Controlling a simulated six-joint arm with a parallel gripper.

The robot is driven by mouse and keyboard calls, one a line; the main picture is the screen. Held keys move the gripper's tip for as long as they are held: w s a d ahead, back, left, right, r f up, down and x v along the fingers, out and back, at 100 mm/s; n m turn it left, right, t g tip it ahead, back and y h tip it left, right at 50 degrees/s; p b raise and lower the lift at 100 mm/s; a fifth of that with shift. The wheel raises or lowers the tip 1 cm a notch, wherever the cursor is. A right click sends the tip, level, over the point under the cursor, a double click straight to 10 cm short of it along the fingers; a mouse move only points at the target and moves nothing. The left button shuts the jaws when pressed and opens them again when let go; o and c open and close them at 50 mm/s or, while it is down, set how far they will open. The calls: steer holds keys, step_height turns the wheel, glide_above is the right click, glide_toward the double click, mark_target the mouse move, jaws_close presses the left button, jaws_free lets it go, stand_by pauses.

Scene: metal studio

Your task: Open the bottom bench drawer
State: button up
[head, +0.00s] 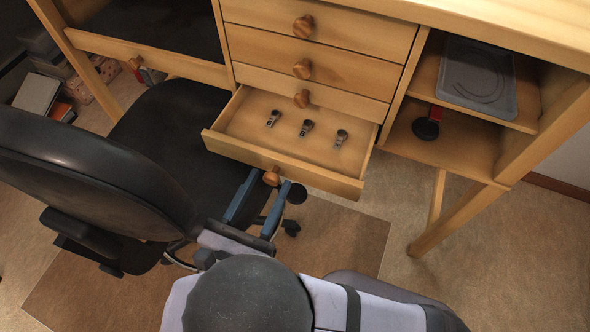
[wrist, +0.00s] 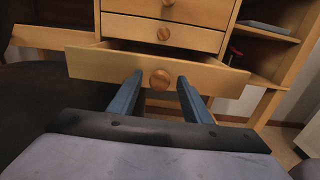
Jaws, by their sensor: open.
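The bottom bench drawer (head: 232,146) is pulled well out of the wooden bench, and its inside shows in the head view. My gripper (head: 263,187) has two blue fingers and is open. In the wrist view the fingers (wrist: 158,86) stand on either side of the knob (wrist: 160,79), with space visible between knob and fingers. I cannot tell whether the knob lies fully between the tips.
Closed drawers (head: 320,52) with round knobs are above. A black office chair (head: 90,165) stands close at the left of my gripper. Open shelves at the right hold a grey tray (head: 478,78) and a red-and-black tool (head: 428,125). The floor at the right is clear.

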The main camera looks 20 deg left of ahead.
mark_target(284, 152)
steer(key=shift+w, duration=0.15)
steer(key=w+b, duration=0.3)
steer(key=w, duration=0.6)
steer(key=shift+w, duration=0.1)
steer(key=shift+r, duration=0.1)
steer(key=s+p, duration=0.1)
steer(key=s, duration=0.6)
steer(key=shift+s+p, duration=0.1)
steer(key=shift+p, duration=0.3)
steer(key=d+f+m+g+h+p, duration=0.2)
steer(key=d+f+m+g+h, duration=0.25)
steer(key=d+f+m, duration=0.2)
steer(key=w+d+r+m+g+h+p, duration=0.3)
steer(key=w+d+r+m+g+p, duration=0.1)
steer(key=d+r+p, duration=0.4)
steer(key=w+d+r+m+g+h+p, duration=0.3)
steer(key=w+d+r+m+p, duration=0.1)
steer(key=d+r+p, duration=0.5)
steer(key=shift+w+d+m+g+p, duration=0.35)
steer(key=shift+d+p, duration=0.35)
steer(key=shift+d, duration=0.3)
